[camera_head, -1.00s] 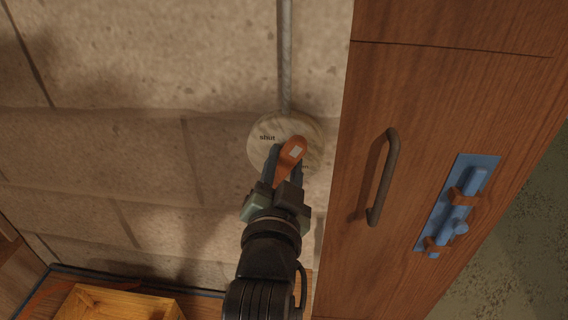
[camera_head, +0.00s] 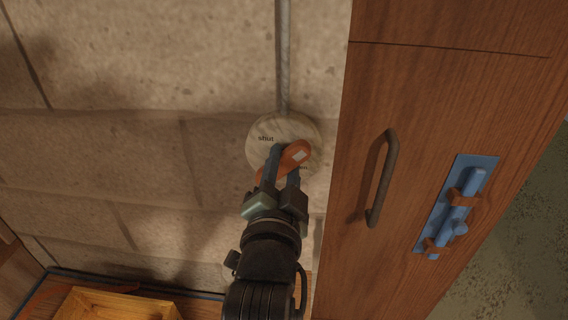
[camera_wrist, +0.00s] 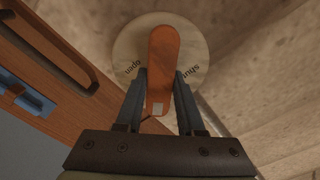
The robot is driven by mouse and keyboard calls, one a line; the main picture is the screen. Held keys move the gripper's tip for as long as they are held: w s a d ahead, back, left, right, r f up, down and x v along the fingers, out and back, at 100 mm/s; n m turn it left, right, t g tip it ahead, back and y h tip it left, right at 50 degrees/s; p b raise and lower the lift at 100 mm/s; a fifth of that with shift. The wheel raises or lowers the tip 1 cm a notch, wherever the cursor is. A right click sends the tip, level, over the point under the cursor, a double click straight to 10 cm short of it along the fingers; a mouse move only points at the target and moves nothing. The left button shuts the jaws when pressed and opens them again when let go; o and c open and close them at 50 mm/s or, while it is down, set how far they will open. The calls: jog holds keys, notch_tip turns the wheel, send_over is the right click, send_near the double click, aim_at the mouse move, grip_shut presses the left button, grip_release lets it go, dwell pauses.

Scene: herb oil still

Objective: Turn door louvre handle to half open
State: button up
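The door louvre handle (camera_head: 298,151) is an orange lever with a white patch, on a round pale dial (camera_head: 258,127) on the block wall. In the head view it is tilted, its upper end to the right. The dial's word "shut" shows at upper left; my fingers partly cover the lower side. In the wrist view, the lever (camera_wrist: 163,60) stands nearly upright on the dial (camera_wrist: 127,45), with "open" at left and "shut" at right. My gripper (camera_head: 281,161) has one finger on each side of the lever and appears closed on it; in the wrist view the fingers (camera_wrist: 161,84) flank its lower part.
A wooden door (camera_head: 430,110) with a dark bar handle (camera_head: 384,178) and a blue bolt (camera_head: 457,208) stands close on the right. A grey pipe (camera_head: 283,60) runs up from the dial. A yellow wooden box (camera_head: 120,304) is at lower left. The wall left of the dial is bare.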

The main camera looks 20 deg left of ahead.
jog(key=o, duration=0.5)
jog(key=shift+c, duration=0.2)
jog(key=shift+s, duration=0.1)
jog(key=p+v, duration=0.4)
jog(key=v, duration=0.8)
jog(key=shift+s, duration=0.4)
jog(key=shift+d, duration=0.15)
